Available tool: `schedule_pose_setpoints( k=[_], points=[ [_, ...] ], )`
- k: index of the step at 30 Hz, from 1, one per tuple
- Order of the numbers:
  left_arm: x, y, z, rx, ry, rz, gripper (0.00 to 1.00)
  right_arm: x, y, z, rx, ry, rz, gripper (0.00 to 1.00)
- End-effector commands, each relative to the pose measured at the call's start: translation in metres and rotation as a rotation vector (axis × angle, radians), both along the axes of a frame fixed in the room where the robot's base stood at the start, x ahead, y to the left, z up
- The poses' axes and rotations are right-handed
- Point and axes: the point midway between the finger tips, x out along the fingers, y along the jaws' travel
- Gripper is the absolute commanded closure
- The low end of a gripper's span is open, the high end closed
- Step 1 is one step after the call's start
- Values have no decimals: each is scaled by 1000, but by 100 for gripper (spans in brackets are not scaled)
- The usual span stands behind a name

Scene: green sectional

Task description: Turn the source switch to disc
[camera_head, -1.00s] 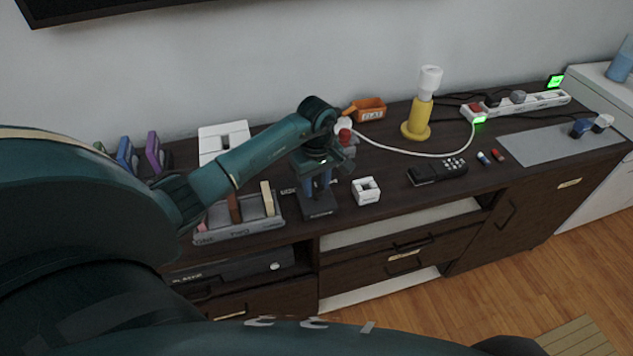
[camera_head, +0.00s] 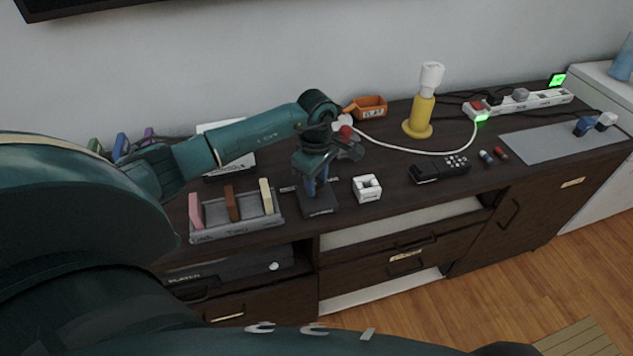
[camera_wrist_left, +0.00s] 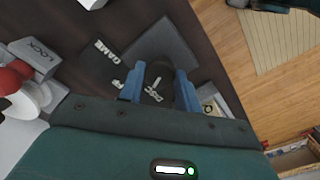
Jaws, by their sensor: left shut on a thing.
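The source switch is a dark knob (camera_wrist_left: 158,76) with a white pointer line, on a dark square base (camera_head: 319,206) on the cabinet top. In the left wrist view, white lettering reads GAME to the left of the knob and DISC close by the fingers. The line slants up and right from near the DISC lettering. My left gripper (camera_head: 316,184) points down over the base. Its blue fingers (camera_wrist_left: 160,90) are shut on the knob, one on each side, and partly hide it. The head view hides the pointer. My right gripper does not show clearly.
A tray with upright colored pieces (camera_head: 237,231) stands left of the switch. A small white open box (camera_head: 367,188) stands close to its right. Farther right are a black remote (camera_head: 440,169) and a yellow lamp (camera_head: 419,118). A LOCK block (camera_wrist_left: 37,58) shows in the wrist view.

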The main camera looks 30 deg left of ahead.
Motion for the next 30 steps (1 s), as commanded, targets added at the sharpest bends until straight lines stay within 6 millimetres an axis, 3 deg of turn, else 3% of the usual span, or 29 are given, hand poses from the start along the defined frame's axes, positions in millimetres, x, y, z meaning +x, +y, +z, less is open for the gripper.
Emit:
schedule_pose_setpoints(
  k=[15,30],
  points=[
    [0,1,0,2,0,338,89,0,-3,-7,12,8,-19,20],
    [0,1,0,1,0,404,89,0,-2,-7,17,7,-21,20]
  ],
)
